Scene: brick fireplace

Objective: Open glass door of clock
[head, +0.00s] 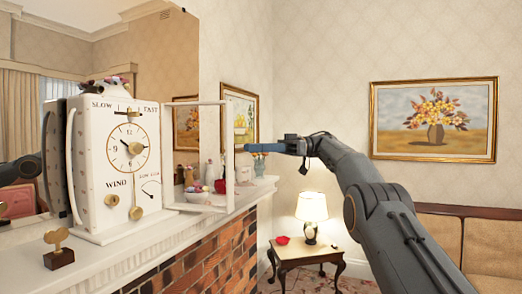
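The white mantel clock (115,165) stands upright on the mantelpiece at the left, with its dial, WIND key and small gauge uncovered. Its glass door (228,160), a thin pale frame with a clear pane, stands swung out to the right of the clock face. My gripper (246,148) reaches in from the right at the door's far upright edge, with its blue fingers pointing left. A small gold-brown piece shows at the fingertips, perhaps a knob on the door. I cannot tell whether the fingers touch or grip it.
A brass key on a wooden block (58,249) stands at the front left of the white mantelpiece (112,262). Several ornaments and a bowl (196,192) stand behind the door. A lamp table (308,252) is below my arm. A mirror backs the clock.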

